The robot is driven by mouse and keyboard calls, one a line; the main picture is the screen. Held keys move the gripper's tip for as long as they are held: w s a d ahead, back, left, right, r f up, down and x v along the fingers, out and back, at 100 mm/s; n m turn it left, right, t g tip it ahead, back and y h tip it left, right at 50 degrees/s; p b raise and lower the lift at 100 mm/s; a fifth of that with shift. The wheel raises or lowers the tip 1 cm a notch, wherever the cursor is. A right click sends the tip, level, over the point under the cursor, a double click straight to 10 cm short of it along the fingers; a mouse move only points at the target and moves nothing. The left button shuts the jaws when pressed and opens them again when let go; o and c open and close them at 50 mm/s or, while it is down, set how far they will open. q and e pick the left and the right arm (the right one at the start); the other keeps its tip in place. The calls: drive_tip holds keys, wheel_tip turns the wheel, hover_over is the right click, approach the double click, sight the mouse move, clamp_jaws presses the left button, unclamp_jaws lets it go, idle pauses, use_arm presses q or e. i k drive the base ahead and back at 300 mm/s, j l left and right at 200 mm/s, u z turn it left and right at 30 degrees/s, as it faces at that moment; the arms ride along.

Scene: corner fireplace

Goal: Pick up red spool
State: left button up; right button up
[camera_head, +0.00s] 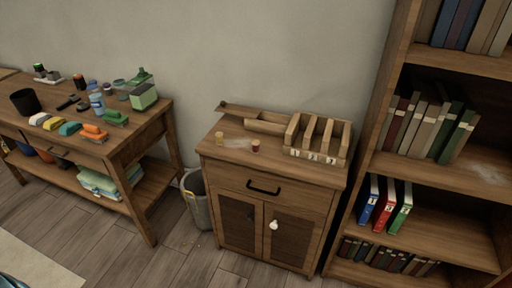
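Neither of my grippers shows in the head view.
A wooden workbench (120,131) on the left holds several tools and colored items. A grey bin (197,199) stands between it and the cabinet. A tall bookshelf (455,168) with books and binders rises on the right. Wooden floor (170,258) is bare in front.

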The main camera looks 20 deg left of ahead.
sight(255, 143)
drive_tip(key=i+j+u, duration=0.1)
drive_tip(key=i+u, duration=0.65)
drive_tip(key=i+l+u, duration=0.1)
drive_tip(key=u, duration=0.3)
drive_tip(key=i+l, duration=0.05)
drive_tip(key=i, duration=0.05)
